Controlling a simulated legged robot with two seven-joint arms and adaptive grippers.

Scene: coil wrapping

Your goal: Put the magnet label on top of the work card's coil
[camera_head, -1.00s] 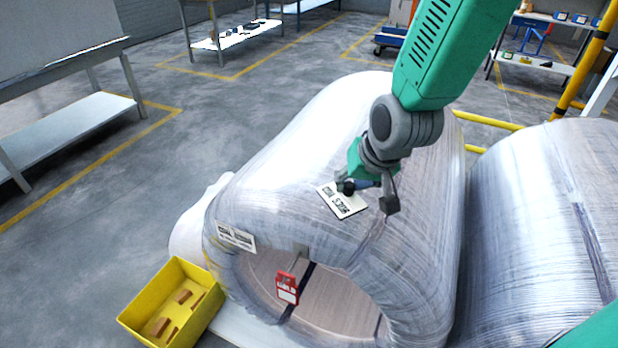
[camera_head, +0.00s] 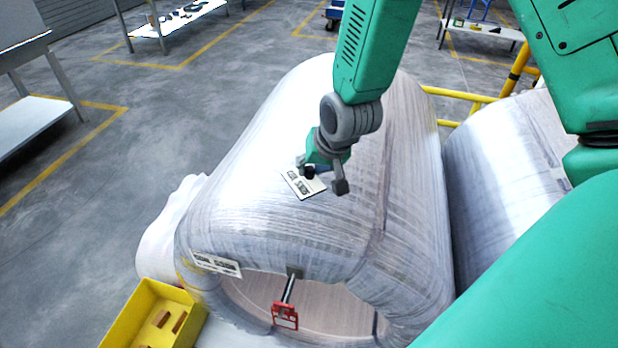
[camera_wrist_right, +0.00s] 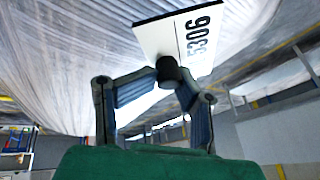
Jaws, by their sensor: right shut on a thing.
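The magnet label (camera_head: 300,184) is a flat white plate with dark lettering; it also shows in the right wrist view (camera_wrist_right: 185,38), where "5306" is readable. My right gripper (camera_head: 324,179) is shut on one edge of it, over the upper front of the middle wrapped coil (camera_head: 270,130). The plate lies close to the wrap, tilted; I cannot tell whether it touches. The red-framed work card (camera_head: 285,316) hangs at the front opening of this same coil. My left gripper is not in view.
A similar white plate (camera_head: 216,264) sits on the coil's front left edge. A yellow bin (camera_head: 122,325) with brown blocks stands at the lower left. A second wrapped coil (camera_head: 490,170) is close on the right. Open floor lies at left; yellow rails (camera_head: 470,97) stand behind.

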